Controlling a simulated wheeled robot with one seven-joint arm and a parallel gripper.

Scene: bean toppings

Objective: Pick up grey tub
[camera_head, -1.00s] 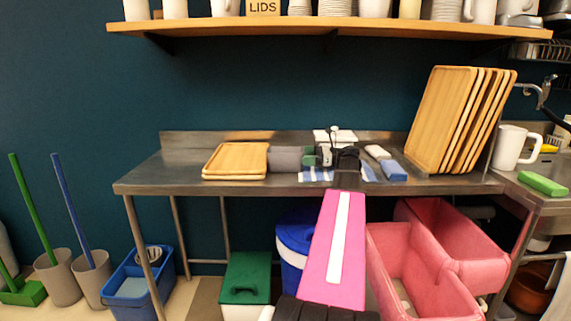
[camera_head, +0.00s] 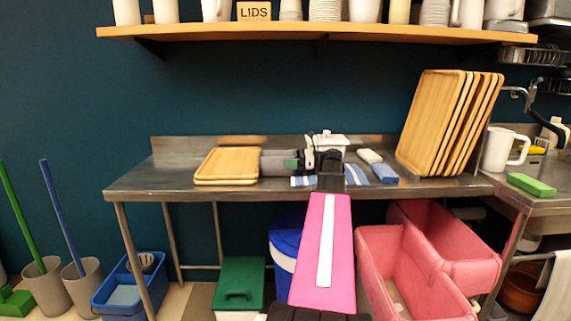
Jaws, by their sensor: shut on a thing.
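The grey tub (camera_head: 273,162) is a small, dull grey block shape on the steel table, just right of the wooden trays. A small green patch (camera_head: 291,163) shows at its right end; I cannot tell what it is. My gripper (camera_head: 303,158), black and white, is at the tub's right end and is shut on it. The exact contact of the fingers is too small to see. The tub appears level and at table height; I cannot see any gap beneath it.
Flat wooden trays (camera_head: 227,164) lie left of the tub. A white container (camera_head: 327,141) stands behind my gripper. Blue-and-white cloths (camera_head: 355,175) and a blue block (camera_head: 384,173) lie to the right. Upright trays (camera_head: 431,120) lean further right. A shelf (camera_head: 320,36) hangs above.

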